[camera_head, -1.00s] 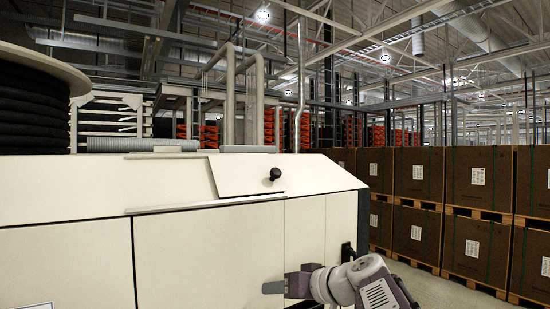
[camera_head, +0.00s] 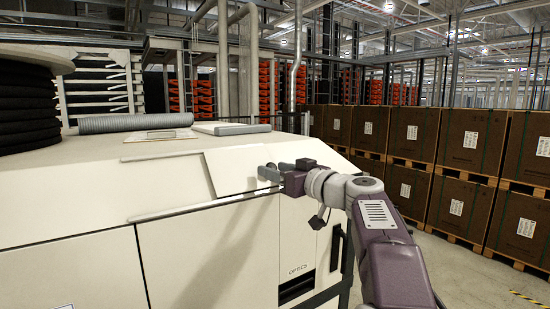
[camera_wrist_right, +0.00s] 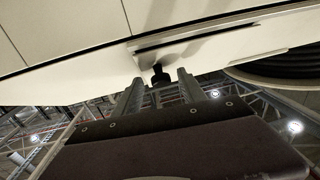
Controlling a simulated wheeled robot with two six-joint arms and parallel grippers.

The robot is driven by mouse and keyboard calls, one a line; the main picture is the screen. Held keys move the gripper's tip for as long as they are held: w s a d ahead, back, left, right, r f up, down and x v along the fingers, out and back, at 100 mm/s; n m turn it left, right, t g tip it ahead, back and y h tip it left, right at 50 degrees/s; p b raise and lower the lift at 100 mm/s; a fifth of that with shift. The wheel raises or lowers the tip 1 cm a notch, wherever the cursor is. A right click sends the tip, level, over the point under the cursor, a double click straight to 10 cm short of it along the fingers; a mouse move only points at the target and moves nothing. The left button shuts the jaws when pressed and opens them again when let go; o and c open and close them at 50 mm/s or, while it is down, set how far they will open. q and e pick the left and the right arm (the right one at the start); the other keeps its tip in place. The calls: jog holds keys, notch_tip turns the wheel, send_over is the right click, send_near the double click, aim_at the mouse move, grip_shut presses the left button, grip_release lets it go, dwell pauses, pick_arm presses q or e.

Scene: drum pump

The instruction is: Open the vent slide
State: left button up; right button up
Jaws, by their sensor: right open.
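The vent slide is a cream panel (camera_head: 232,168) on the sloped front of the cream machine, above a long rail. My right gripper (camera_head: 268,171) is at the panel's right part and covers its knob in the head view. In the right wrist view, the black knob (camera_wrist_right: 157,75) stands between the tips of my open right gripper (camera_wrist_right: 159,79), with a gap on each side. Whether the fingers reach fully around it is hard to tell. The slide's panel (camera_wrist_right: 190,52) shows behind the knob there. My left gripper is not in view.
The rail (camera_head: 190,208) runs below the panel along the machine (camera_head: 80,205). A grey hose (camera_head: 135,123) and a black coil (camera_head: 25,110) sit on top. Stacked brown crates (camera_head: 420,135) stand at the right, with open floor (camera_head: 460,265) before them.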

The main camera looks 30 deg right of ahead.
jog(key=shift+w+f, duration=0.1)
jog(key=shift+w, duration=0.35)
jog(key=shift+s, duration=0.25)
jog(key=shift+c, duration=0.6)
grip_shut()
jog(key=shift+a, duration=0.1)
